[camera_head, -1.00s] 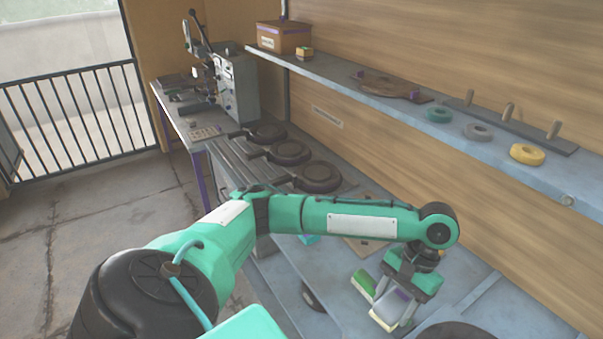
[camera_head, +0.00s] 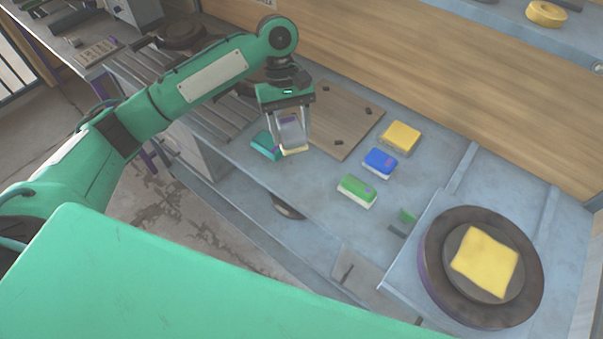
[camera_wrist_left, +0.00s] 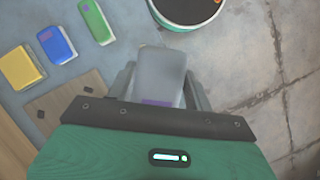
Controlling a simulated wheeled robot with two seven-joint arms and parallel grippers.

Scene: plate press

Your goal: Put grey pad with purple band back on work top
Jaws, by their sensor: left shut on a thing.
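My left gripper (camera_head: 291,143) points down over the work top (camera_head: 330,205) and is shut on the grey pad with purple band (camera_head: 291,129). In the left wrist view the pad (camera_wrist_left: 159,72) sits between the fingers, its purple band (camera_wrist_left: 157,103) near the palm. A pale yellow lower edge shows under it in the head view. I cannot tell whether the pad touches the work top. A teal pad (camera_head: 264,147) lies close beside it on the left. My right gripper is not in view.
Green (camera_head: 357,191), blue (camera_head: 380,163) and yellow (camera_head: 400,138) pads lie in a slanting row to the right. A wooden board (camera_head: 340,118) lies behind the gripper. A dark round plate (camera_head: 437,268) with a yellow cloth (camera_head: 485,262) stands at right.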

